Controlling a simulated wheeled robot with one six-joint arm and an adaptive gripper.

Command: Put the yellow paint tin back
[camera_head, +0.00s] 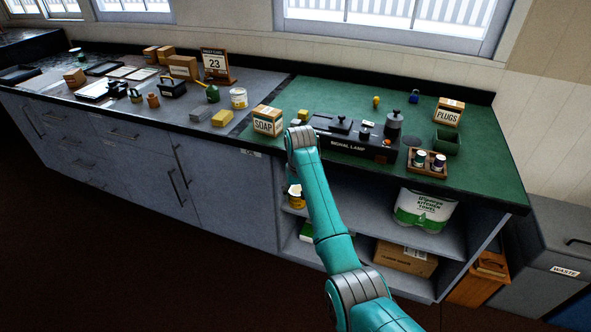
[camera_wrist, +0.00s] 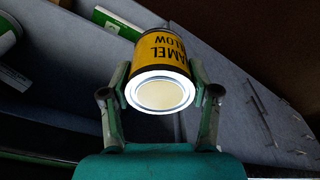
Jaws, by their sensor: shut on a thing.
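The yellow paint tin (camera_wrist: 161,58) has a yellow label reading ENAMEL YELLOW, dark bands and a bright round end with a pale centre. My gripper (camera_wrist: 160,88) is shut on it, one finger on each side. In the head view the tin (camera_head: 296,197) shows left of my arm, at the left part of the open shelf unit below the green counter. My gripper is mostly hidden there behind my arm. I cannot tell whether the tin touches the shelf (camera_head: 380,229).
The shelves hold a kitchen towel pack (camera_head: 424,210) and a cardboard box (camera_head: 404,259). A grey WASTE bin (camera_head: 555,250) stands at right.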

